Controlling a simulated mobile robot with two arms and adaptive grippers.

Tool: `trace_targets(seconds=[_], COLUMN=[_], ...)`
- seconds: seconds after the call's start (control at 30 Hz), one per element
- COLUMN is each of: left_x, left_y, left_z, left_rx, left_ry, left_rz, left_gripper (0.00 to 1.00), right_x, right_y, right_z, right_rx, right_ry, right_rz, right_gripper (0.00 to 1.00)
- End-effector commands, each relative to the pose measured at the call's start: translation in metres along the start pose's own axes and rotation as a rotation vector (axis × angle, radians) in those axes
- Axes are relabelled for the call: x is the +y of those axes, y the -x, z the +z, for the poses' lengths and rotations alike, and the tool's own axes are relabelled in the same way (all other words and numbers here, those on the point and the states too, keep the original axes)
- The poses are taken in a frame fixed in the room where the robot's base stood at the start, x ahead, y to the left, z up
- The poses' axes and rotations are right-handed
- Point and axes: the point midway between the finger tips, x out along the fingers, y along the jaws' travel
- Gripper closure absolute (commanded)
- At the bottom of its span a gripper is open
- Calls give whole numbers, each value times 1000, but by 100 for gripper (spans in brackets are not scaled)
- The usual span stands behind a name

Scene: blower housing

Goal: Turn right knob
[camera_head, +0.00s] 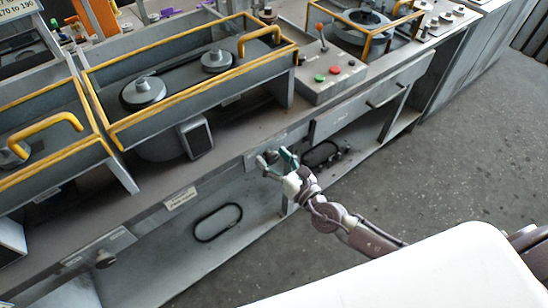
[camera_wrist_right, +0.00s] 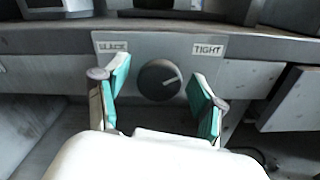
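The right knob (camera_wrist_right: 159,79) is a round black dial with a light pointer line aimed to the upper right. It sits on a grey panel between a "SLACK" label (camera_wrist_right: 113,47) and a "TIGHT" label (camera_wrist_right: 208,49). My right gripper (camera_wrist_right: 158,98) is open, with one teal-padded finger on each side of the knob and gaps that look clear. In the head view my right gripper (camera_head: 275,160) is at the front panel and partly covers the knob. Another dark knob (camera_head: 105,258) is on the panel at lower left. My left gripper is not in view.
Above the panel are a yellow-railed housing with pulleys (camera_head: 143,91) and a control box (camera_head: 331,76) with red and green buttons and a lever. A drawer handle (camera_head: 386,96) is to the right of my gripper. The floor (camera_head: 450,150) at right is clear.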

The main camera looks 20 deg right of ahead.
Motion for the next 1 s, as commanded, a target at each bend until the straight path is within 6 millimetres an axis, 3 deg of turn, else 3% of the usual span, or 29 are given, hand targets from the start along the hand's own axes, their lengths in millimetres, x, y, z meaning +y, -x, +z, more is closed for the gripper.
trace_targets(seconds=[0.03, 0.37, 0.67, 1.0], left_x=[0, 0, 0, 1], left_y=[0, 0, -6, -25], left_z=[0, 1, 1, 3], left_rx=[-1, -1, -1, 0], left_ry=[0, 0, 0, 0], left_rz=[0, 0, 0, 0], left_gripper=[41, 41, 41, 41], right_x=[0, 0, 0, -1], right_y=[0, 0, 0, 1], right_z=[0, 0, -1, -3], right_rx=[0, 0, -1, -1], right_ry=[0, 0, -46, -271], right_rz=[0, 0, 0, 1], right_gripper=[38, 91, 91, 91])
